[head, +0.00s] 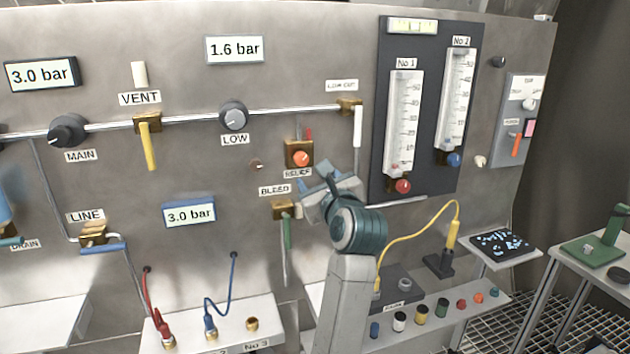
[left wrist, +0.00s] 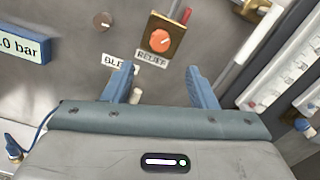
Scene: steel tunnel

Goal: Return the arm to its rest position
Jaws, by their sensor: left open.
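My left gripper (head: 326,186) is raised in front of the steel panel (head: 200,180), just right of the BLEED label and below the orange RELIEF knob (head: 301,157). In the left wrist view its two blue fingers (left wrist: 163,78) are spread apart with nothing held between them. The RELIEF knob also shows in the left wrist view (left wrist: 159,40), beyond the fingertips, and the jaws are apart from it. My left forearm stands upright from the bottom of the head view. The gripper partly hides the BLEED valve area. My right gripper is not in view.
The BLEED valve's green handle (head: 287,232) hangs left of my arm. A white lever (head: 357,127) and a dark gauge board (head: 425,105) are to the right. A ledge with coloured caps (head: 421,312) and a yellow cable (head: 410,234) lie beside my forearm.

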